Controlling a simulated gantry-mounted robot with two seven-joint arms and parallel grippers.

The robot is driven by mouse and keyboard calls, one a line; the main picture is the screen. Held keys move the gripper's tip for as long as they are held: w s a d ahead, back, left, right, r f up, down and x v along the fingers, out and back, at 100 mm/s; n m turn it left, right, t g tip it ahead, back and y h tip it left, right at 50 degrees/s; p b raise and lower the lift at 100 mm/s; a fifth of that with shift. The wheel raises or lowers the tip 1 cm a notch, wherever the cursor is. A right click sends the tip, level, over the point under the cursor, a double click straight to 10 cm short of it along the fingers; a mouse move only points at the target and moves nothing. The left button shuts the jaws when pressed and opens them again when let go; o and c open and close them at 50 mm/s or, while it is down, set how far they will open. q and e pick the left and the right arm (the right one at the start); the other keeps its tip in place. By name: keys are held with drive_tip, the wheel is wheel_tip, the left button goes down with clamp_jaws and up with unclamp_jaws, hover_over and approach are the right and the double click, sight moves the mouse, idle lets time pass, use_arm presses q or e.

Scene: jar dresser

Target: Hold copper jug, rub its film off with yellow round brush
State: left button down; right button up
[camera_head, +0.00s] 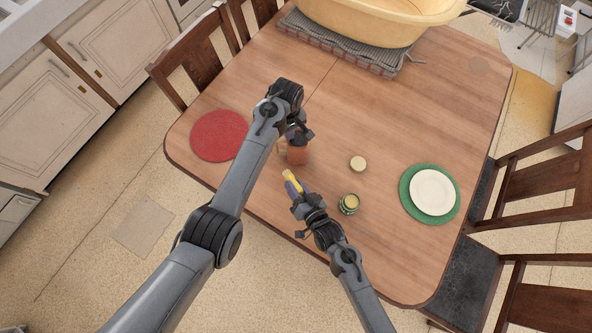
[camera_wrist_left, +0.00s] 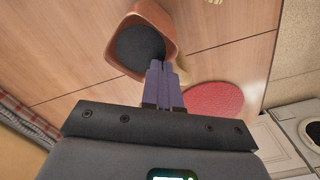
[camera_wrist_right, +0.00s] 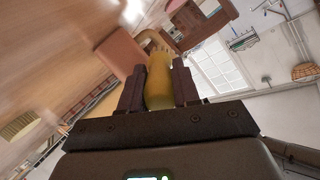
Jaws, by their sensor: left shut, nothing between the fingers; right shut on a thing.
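The copper jug (camera_head: 298,155), orange-brown with a dark inside, stands on the wooden table. Its opening also shows in the left wrist view (camera_wrist_left: 140,44). My left gripper (camera_head: 298,136) is above it, its fingers (camera_wrist_left: 162,72) shut and empty at the jug's rim; I cannot tell if they touch it. My right gripper (camera_head: 300,197) is shut on the yellow brush (camera_head: 290,178), held in front of the jug. In the right wrist view the brush (camera_wrist_right: 159,88) points away between the fingers, with the jug (camera_wrist_right: 120,54) just left of its tip. Any film is too small to tell.
A green-banded jar (camera_head: 349,204) and a small round lid (camera_head: 358,163) stand right of the brush. A red round mat (camera_head: 205,137) lies left. A white plate (camera_head: 432,192) lies on a green mat (camera_head: 407,197). A yellow basin (camera_head: 380,25) sits at the back.

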use_arm(q)
drive_tip(key=shift+s+a+f, duration=0.1)
drive_tip(key=shift+s+f, duration=0.05)
drive_tip(key=shift+f, duration=0.1)
